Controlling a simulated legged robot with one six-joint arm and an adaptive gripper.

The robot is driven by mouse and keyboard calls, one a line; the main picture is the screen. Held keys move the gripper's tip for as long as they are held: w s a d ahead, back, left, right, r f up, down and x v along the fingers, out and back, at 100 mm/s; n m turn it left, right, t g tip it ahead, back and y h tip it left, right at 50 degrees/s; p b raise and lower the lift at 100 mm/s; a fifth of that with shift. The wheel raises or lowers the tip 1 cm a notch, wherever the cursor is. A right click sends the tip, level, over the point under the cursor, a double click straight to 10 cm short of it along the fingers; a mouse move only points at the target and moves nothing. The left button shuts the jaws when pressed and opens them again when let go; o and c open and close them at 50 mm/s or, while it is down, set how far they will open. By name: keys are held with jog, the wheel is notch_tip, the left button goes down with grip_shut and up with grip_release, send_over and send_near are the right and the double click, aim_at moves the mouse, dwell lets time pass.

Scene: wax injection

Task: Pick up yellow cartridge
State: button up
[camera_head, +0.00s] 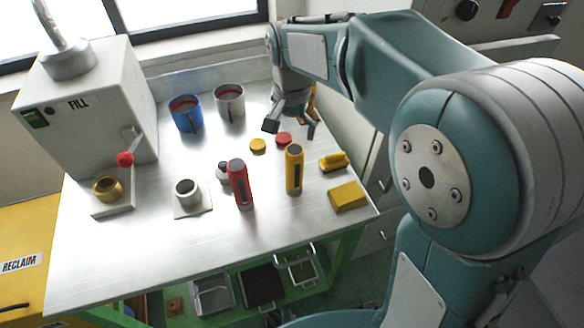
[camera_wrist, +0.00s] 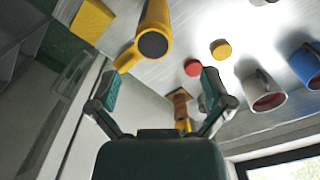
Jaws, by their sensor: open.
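The yellow cartridge (camera_head: 294,172) stands upright on the metal table, right of the red cartridge (camera_head: 241,190). It has a dark panel down its side. In the wrist view the yellow cartridge (camera_wrist: 155,18) shows at the top with a dark round end. My gripper (camera_head: 290,128) is open and empty behind the cartridge, toward the back of the table and apart from it. In the wrist view my gripper (camera_wrist: 160,88) has its two fingers spread wide, with nothing between the pads.
A yellow disc (camera_head: 258,145) and a red disc (camera_head: 283,138) lie near my gripper. Blue (camera_head: 187,115) and grey (camera_head: 229,103) mugs stand at the back. The front of the table is clear.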

aim_at(295, 150)
jog(key=f, duration=0.3)
jog(key=shift+d, duration=0.3)
jog(key=f, duration=0.4)
jog(key=shift+s+f, duration=0.25)
jog(key=shift+f, duration=0.05)
jog(key=shift+a+f, duration=0.15)
jog(key=shift+f, duration=0.2)
grip_shut()
